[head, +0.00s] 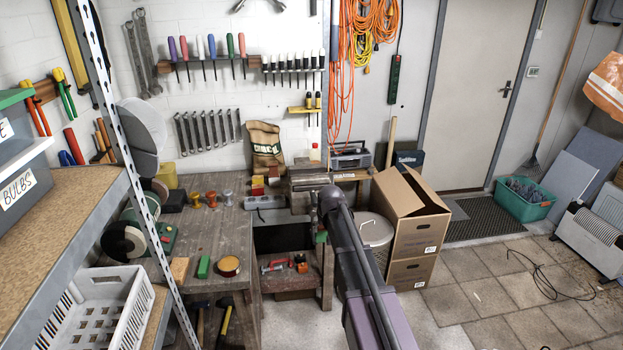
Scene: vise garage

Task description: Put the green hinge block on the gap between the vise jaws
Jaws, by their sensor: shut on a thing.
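The vise (302,184) stands at the back right of the wooden workbench, partly hidden behind my arm. My gripper (320,229) is small in the head view, just left of my arm and below the vise. It is shut on a small green piece that looks like the green hinge block (321,238). My arm covers part of the gripper and the piece, and the gap between the vise jaws cannot be made out. Another green block (203,267) lies near the front of the bench.
A tape roll (228,266) lies beside the loose green block. Red tools (275,266) lie on a lower shelf. A cardboard box (410,215) and a metal bin (374,232) stand right of the bench. A shelf with a white basket (103,305) fills the left front.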

